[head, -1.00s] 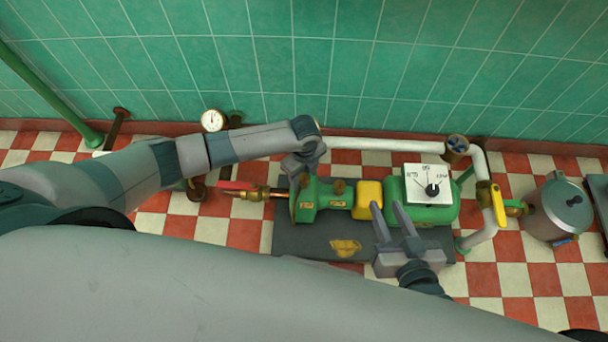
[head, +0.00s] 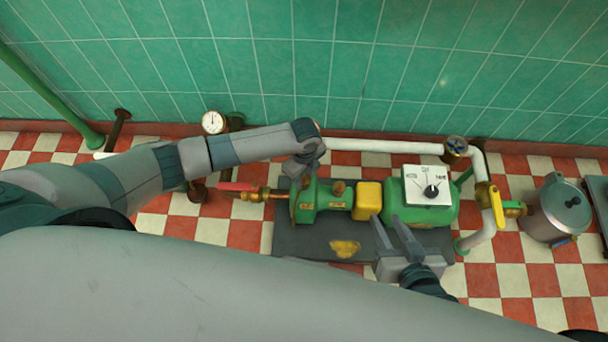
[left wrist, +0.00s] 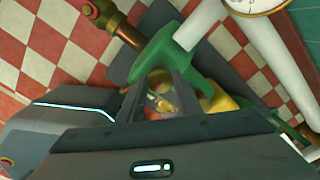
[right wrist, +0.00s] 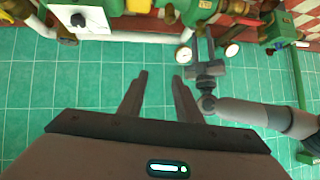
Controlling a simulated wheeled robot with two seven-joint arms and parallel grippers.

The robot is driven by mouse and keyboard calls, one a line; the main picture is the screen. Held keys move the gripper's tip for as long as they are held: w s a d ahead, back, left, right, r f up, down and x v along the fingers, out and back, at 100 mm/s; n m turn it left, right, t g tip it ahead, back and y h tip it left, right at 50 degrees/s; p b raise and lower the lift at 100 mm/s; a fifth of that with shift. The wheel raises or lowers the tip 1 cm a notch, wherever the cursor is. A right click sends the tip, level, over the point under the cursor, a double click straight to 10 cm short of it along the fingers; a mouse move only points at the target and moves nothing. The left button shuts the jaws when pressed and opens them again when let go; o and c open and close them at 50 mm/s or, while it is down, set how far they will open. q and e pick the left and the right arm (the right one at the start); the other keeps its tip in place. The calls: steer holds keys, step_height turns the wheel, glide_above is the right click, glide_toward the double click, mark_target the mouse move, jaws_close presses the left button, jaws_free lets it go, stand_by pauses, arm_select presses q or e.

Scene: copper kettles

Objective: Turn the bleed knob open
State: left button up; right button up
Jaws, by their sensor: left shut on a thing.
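The green pump (head: 325,197) stands on a dark base plate. My left gripper (head: 299,176) is over the pump's left end, pointing down. In the left wrist view, its fingers (left wrist: 161,95) are shut on a small brass knob (left wrist: 162,105), which I take as the bleed knob. The fingers hide much of it, and its turn angle cannot be told. A brown round part (head: 338,188) shows on the pump just right of the gripper. My right gripper (head: 387,226) is open and empty, in front of the green motor (head: 430,212); its fingers (right wrist: 160,76) stand apart in the right wrist view.
A red-handled valve (head: 237,187) is left of the pump. A white dial box (head: 427,187) sits on the motor, beside a yellow coupling cover (head: 367,199). White pipe (head: 390,145) runs behind, with a yellow lever (head: 497,205) at right. A grey pot (head: 560,210) stands further right.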

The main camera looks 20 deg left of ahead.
arm_select(q)
steer(key=shift+r+n+p, duration=0.15)
steer(key=shift+n+p, duration=0.45)
steer(key=shift+p, duration=0.1)
steer(key=shift+s+n+p, duration=0.1)
steer(key=shift+n+p, duration=0.3)
steer(key=shift+p, duration=0.1)
steer(key=n+p, duration=0.5)
steer(key=n, duration=0.1)
steer(key=shift+p, duration=0.3)
arm_select(e)
steer(key=s+d+f+g+h, duration=0.35)
steer(key=s+d+g, duration=0.4)
steer(key=d, duration=0.25)
arm_select(q)
steer(key=n+p, duration=0.2)
steer(key=n, duration=0.1)
steer(key=shift+n, duration=0.3)
steer(key=n+p, duration=0.2)
steer(key=n, duration=0.2)
steer(key=shift+n+p, duration=0.3)
steer(key=shift+p, duration=0.05)
steer(key=shift+n, duration=0.6)
arm_select(e)
step_height(320, 180, down, 15)
steer(key=shift+s+d+m, duration=0.3)
steer(key=shift+h, duration=0.25)
